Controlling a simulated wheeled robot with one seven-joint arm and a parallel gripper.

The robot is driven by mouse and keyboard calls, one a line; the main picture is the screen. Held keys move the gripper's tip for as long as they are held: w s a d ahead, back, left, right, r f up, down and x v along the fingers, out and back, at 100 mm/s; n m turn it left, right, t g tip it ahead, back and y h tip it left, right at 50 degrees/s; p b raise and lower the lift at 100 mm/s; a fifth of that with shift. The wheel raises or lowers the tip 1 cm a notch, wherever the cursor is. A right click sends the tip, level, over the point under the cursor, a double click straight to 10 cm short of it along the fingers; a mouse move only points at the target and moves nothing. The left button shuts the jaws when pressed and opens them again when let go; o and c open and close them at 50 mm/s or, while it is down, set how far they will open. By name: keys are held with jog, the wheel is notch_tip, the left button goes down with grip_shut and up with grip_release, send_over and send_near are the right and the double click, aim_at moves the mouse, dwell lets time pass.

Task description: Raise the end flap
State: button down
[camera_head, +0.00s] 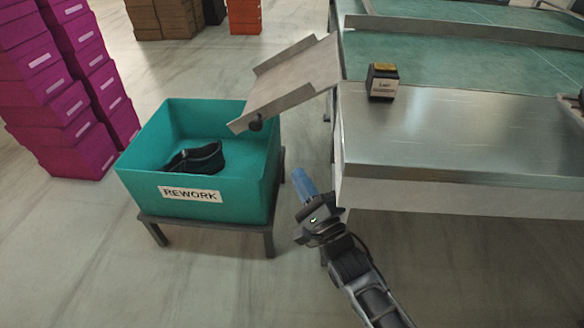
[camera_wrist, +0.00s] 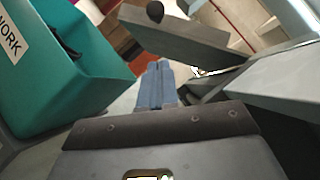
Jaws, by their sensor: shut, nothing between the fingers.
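The end flap (camera_head: 292,84) is a metal plate with raised side edges at the left end of the steel table. It slopes down to the left, over the right part of the rework bin, with a dark round knob (camera_head: 255,123) at its low end. In the wrist view the flap (camera_wrist: 185,40) crosses the top, and its knob (camera_wrist: 155,11) shows at upper left. My gripper (camera_head: 303,180) is below and to the right of the flap, between the bin and the table, apart from the flap. Its blue fingers (camera_wrist: 156,85) are shut and empty.
A teal bin (camera_head: 140,170) labelled REWORK stands on a dark low stand and holds a black shoe (camera_head: 196,158). A small black box (camera_head: 382,80) sits on the steel table (camera_head: 450,125). Magenta boxes (camera_head: 60,90) are stacked at left. Floor in front is clear.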

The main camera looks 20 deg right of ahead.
jog(key=a+r+b+x, duration=0.1)
jog(key=a+b+x, duration=0.1)
jog(key=x, duration=0.9)
jog(key=shift+a+b, duration=0.25)
jog(key=shift+b, duration=0.3)
jog(key=shift+s+r, duration=0.1)
jog(key=shift+r, duration=0.05)
